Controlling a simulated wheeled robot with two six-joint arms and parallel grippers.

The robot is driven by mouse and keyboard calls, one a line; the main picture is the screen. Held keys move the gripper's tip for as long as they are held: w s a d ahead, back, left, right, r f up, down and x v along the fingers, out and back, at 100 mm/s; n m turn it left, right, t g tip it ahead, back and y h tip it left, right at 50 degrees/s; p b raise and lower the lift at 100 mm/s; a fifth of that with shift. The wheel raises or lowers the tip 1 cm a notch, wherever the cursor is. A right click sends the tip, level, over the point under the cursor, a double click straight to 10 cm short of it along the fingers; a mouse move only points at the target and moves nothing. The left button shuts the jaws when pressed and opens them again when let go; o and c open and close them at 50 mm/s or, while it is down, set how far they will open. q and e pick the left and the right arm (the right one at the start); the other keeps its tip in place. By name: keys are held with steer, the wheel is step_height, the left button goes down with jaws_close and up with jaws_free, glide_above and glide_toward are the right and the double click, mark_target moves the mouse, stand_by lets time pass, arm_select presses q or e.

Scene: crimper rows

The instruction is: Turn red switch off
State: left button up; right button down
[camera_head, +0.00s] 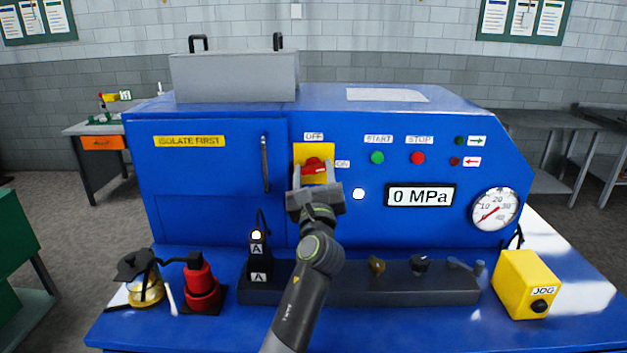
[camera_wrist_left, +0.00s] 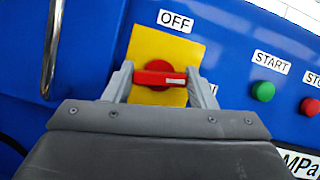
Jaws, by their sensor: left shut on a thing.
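The red switch (camera_head: 314,166) is a rotary knob on a yellow plate (camera_head: 300,152) on the blue machine's front. The OFF label (camera_head: 314,136) is above the plate and the ON label (camera_head: 342,163) is at its right. My left gripper (camera_head: 314,175) reaches up to the plate, its fingers on either side of the knob. In the left wrist view, the gripper (camera_wrist_left: 160,80) is shut on the red handle (camera_wrist_left: 155,77), which lies about level across the picture, its white mark toward the right finger. The right gripper does not show.
Green START (camera_head: 377,157) and red STOP (camera_head: 418,158) buttons are right of the switch. The display (camera_head: 420,195) reads 0 MPa beside a gauge (camera_head: 495,208). A door handle (camera_head: 265,163) is left of the switch. A yellow JOG box (camera_head: 527,284) stands on the blue ledge.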

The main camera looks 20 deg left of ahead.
arm_select(q)
steer(key=n+g+y+b, duration=0.1)
steer(key=n, duration=0.1)
steer(key=n+y+b, duration=0.1)
steer(key=n, duration=0.2)
steer(key=shift+d+f+g, duration=0.1)
steer(key=shift+g, duration=0.3)
steer(key=n+g+y+b, duration=0.1)
steer(key=n, duration=0.3)
steer(key=shift+n+g+y, duration=0.3)
steer(key=shift+n+g, duration=0.3)
steer(key=shift+n, duration=0.5)
steer(key=n, duration=0.1)
steer(key=n+g, duration=0.1)
steer(key=n, duration=0.2)
steer(key=shift+r+g, duration=0.25)
steer(key=shift+g, duration=0.05)
steer(key=shift+n+g+p, duration=0.6)
steer(key=shift+n+p, duration=0.25)
steer(key=shift+n, duration=0.95)
steer(key=shift+f, duration=0.1)
steer(key=o, duration=1)
